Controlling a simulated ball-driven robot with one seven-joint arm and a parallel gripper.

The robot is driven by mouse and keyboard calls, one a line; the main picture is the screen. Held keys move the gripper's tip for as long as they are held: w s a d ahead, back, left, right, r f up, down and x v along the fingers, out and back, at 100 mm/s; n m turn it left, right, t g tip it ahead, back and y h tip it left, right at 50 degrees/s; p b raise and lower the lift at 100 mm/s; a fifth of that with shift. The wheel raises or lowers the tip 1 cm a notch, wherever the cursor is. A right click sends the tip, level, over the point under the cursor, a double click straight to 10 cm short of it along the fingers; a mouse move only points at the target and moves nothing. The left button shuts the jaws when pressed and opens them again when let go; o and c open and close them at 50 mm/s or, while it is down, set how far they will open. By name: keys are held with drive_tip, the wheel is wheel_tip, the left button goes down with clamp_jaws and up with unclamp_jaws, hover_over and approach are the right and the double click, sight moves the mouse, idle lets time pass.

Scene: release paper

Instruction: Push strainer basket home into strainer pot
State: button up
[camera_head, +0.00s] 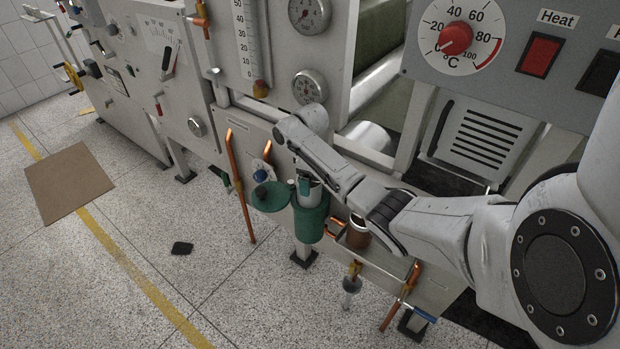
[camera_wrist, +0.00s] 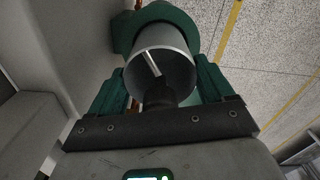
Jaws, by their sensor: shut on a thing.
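The green strainer pot (camera_head: 309,226) stands upright on the machine's lower front, below my gripper (camera_head: 306,184). The strainer basket (camera_head: 311,198) is a grey metal cylinder, standing partly out of the pot's top. In the wrist view the basket (camera_wrist: 160,38) shows its open end towards me, with a thin bar inside. The pot's green rim (camera_wrist: 187,20) shows beyond it. My gripper (camera_wrist: 161,70) has its green fingers on both sides of the basket and is shut on it. The basket's lower part is hidden inside the pot.
A round green lid (camera_head: 270,199) is swung out left of the pot. Copper pipes (camera_head: 240,187) and a brown cup-like part (camera_head: 358,233) flank it. A brown board (camera_head: 68,182) and a small black piece (camera_head: 182,248) lie on the otherwise open floor.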

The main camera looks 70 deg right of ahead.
drive_tip(key=shift+f+b, duration=1.95)
drive_tip(key=shift+f, duration=1.1)
drive_tip(key=o, duration=1.4)
wheel_tip(320, 180, up, 11)
drive_tip(key=shift+f, duration=0.1)
drive_tip(key=w+a+f+t+y, duration=0.1)
drive_tip(key=a+f, duration=0.4)
drive_tip(key=a, duration=0.9)
drive_tip(key=a+f, duration=0.4)
drive_tip(key=a, duration=0.9)
drive_tip(key=shift+m+h, duration=0.4)
drive_tip(key=shift+h, duration=0.2)
drive_tip(key=s+a, duration=0.2)
drive_tip(key=s, duration=0.4)
drive_tip(key=s+a, duration=0.3)
drive_tip(key=s, duration=0.3)
drive_tip(key=s+a, duration=0.3)
drive_tip(key=s, duration=0.3)
drive_tip(key=shift+s+a+f, duration=0.1)
drive_tip(key=shift+a+f, duration=0.05)
drive_tip(key=shift+f, duration=0.1)
